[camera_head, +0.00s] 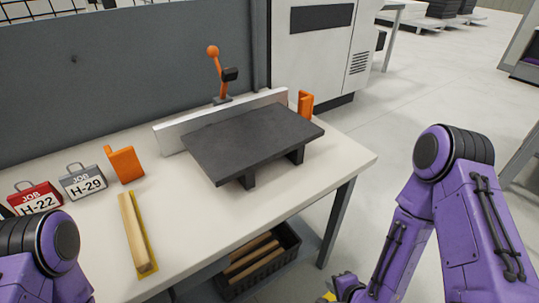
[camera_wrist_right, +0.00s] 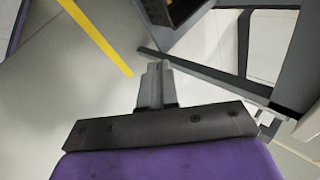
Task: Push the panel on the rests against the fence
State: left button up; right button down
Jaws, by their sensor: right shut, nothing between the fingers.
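The dark grey panel (camera_head: 250,138) lies flat on dark rests (camera_head: 296,156) on the pale workbench. The fence (camera_head: 168,138) is a long light metal bar standing behind the panel. The panel's far edge looks close to the fence and hides its lower part, so I cannot tell whether they touch. My right gripper (camera_wrist_right: 155,75) is shut and empty, low beside the bench and well away from the panel. In the head view only a bit of it shows at the bottom edge. My left arm shows at the lower left, but its gripper is out of view.
An orange-handled clamp (camera_head: 215,72) stands behind the fence. Orange blocks (camera_head: 124,164) (camera_head: 305,104) stand at either side. Job tags (camera_head: 83,181) and a wooden strip (camera_head: 133,230) are on the left. A dark crate (camera_head: 258,265) sits below. The bench front right is clear.

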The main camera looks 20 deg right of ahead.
jog(key=w+a+r+m+t+y+p, duration=0.1)
jog(key=w+a+r+m+t+y, duration=0.15)
jog(key=w+r+m+t, duration=0.65)
jog(key=w+a+r+m+y+p, duration=0.25)
jog(key=r+m, duration=0.25)
jog(key=r, duration=1.1)
jog(key=shift+y, duration=0.3)
jog(key=x, duration=0.4)
jog(key=p+x, duration=0.1)
jog(key=x, duration=0.8)
jog(key=shift+w+d+f, duration=0.15)
jog(key=shift+w+f, duration=0.05)
jog(key=shift+w, duration=0.25)
pick_arm(q)
notch_tip(320, 180, up, 6)
jog(key=shift+s, duration=0.2)
pick_arm(e)
jog(key=shift+d, duration=0.1)
